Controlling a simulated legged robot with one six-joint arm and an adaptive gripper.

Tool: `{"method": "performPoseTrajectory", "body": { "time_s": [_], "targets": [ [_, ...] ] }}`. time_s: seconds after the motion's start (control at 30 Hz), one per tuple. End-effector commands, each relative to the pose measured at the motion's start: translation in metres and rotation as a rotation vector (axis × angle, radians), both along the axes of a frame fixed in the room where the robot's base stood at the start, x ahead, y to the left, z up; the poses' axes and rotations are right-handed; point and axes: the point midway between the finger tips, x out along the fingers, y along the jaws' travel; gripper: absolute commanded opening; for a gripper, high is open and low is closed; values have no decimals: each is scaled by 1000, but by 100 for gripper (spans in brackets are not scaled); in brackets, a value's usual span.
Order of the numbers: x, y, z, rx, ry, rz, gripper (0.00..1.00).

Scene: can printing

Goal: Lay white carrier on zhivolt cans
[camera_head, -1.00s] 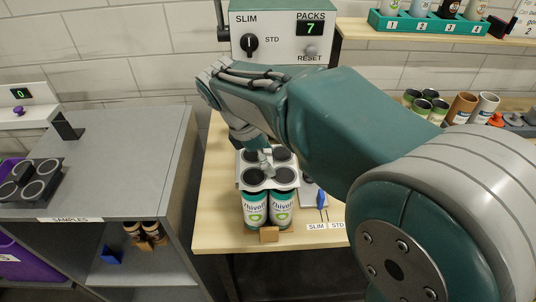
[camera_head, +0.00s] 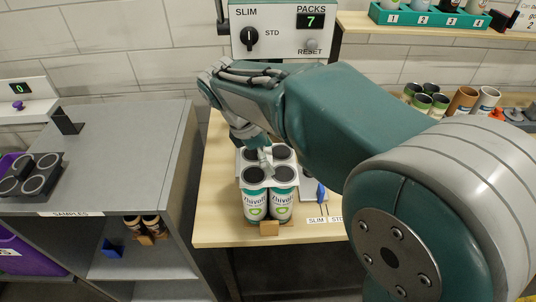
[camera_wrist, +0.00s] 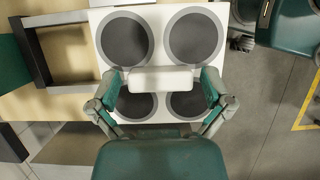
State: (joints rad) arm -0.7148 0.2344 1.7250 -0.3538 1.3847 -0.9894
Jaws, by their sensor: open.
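Several Zhivolt cans, white and teal with dark tops, stand upright in a two-by-two block on the wooden bench; a front can (camera_head: 254,206) shows its label. The white carrier (camera_wrist: 156,12) lies over them as a flat plate, with the dark can tops showing in its round openings. A white bar (camera_wrist: 160,80) crosses its middle. My gripper (camera_wrist: 162,88) is open, with one finger near each end of this bar; I cannot tell whether they touch it. In the head view my gripper (camera_head: 264,156) is just above the carrier, partly hidden by my arm.
A small wooden block (camera_head: 269,228) stands in front of the cans. A SLIM/STD machine (camera_head: 278,30) reading 7 packs is behind. A grey shelf unit (camera_head: 120,150) is left. Other cans and cups (camera_head: 463,101) stand at the right.

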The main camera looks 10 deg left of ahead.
Motion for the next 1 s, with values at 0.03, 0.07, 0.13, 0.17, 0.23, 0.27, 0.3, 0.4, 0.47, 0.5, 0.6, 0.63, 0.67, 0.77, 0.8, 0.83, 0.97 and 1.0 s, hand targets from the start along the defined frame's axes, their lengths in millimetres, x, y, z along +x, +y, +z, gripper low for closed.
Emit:
{"method": "performPoseTrajectory", "body": {
  "time_s": [0.03, 0.07, 0.13, 0.17, 0.23, 0.27, 0.3, 0.4, 0.47, 0.5, 0.6, 0.63, 0.67, 0.77, 0.8, 0.83, 0.97, 1.0],
  "targets": [
    [0, 0, 0, 0, 0, 0, 100],
    [0, 0, 0, 0, 0, 0, 100],
    [0, 0, 1, 0, 0, 0, 100],
    [0, 1, 2, 0, 0, 0, 100],
    [0, 3, 6, 0, -1, 0, 100],
    [0, 5, 10, 2, -2, 1, 100],
    [-1, 7, 15, 2, -2, 1, 100],
    [-2, 15, 33, 3, -4, 2, 100],
    [-3, 20, 45, 3, -4, 2, 100],
    [-4, 23, 53, 3, -2, 1, 100],
    [-6, 32, 72, 2, -2, 2, 100],
    [-6, 34, 77, 3, -2, 2, 100],
    [-7, 36, 82, 1, -1, 2, 100],
    [-8, 42, 96, 0, -1, 1, 100],
    [-8, 43, 100, 0, 0, 1, 100],
    [-9, 44, 102, 0, 0, 1, 100],
    [-10, 46, 109, 0, 1, 1, 100],
    [-10, 46, 109, 0, 1, 1, 100]
  ]
}}
